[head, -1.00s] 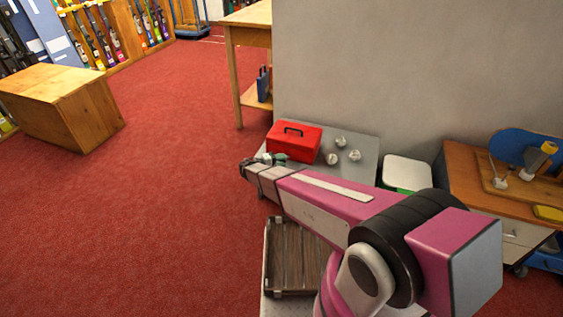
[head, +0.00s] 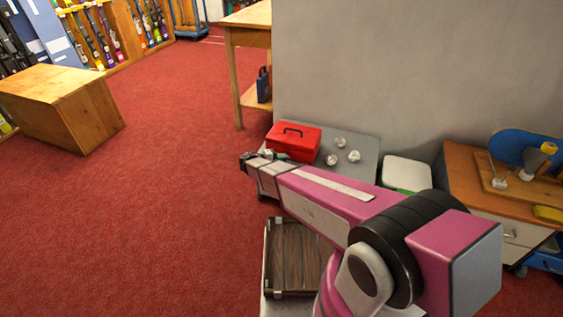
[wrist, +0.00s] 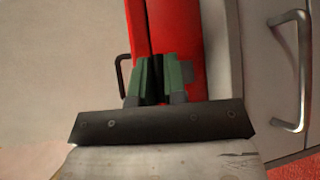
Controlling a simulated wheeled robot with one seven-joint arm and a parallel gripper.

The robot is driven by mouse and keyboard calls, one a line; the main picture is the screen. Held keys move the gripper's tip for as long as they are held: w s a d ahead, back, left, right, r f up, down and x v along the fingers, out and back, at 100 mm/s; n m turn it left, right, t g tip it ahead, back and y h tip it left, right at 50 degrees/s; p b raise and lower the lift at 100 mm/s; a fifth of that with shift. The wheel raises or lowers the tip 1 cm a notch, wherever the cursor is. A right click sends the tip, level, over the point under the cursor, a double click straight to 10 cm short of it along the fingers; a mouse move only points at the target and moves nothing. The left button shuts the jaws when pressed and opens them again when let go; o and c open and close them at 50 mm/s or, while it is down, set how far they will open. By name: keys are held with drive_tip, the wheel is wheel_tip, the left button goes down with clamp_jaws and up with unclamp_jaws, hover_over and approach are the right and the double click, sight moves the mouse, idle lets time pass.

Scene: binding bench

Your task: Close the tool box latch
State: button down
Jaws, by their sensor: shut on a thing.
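The red tool box (head: 292,138) with a black handle on its lid stands on the grey cabinet top, lid down. It also fills the upper middle of the wrist view (wrist: 190,30), where its handle (wrist: 121,75) shows at left and a dark seam runs down its front. My gripper (wrist: 162,75), with green fingers, is at the front of the box across that seam. The fingers are close together, shut on the tool box latch, which they mostly hide. In the head view my gripper (head: 281,156) is small and partly hidden by my arm, at the box's near side.
Several pale round objects (head: 340,142) lie on the grey cabinet top (head: 367,150) right of the box. The wrist view shows a metal handle (wrist: 303,70) on the cabinet front. Red carpet at left is open.

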drive_tip(key=w+r+n+g+y, duration=0.1)
drive_tip(key=w+d+r+n+g+y, duration=0.1)
drive_tip(key=w+r, duration=0.1)
drive_tip(key=shift+w+d+n+g+y, duration=0.1)
drive_tip(key=shift+w+n+g+y, duration=0.1)
drive_tip(key=shift+n+g+y, duration=0.2)
drive_tip(key=shift+w+d+r, duration=0.25)
drive_tip(key=shift+w, duration=0.35)
drive_tip(key=c, duration=1.2)
unclamp_jaws()
drive_tip(key=v, duration=1)
drive_tip(key=shift+s+a+r, duration=0.1)
drive_tip(key=shift+a+r, duration=0.2)
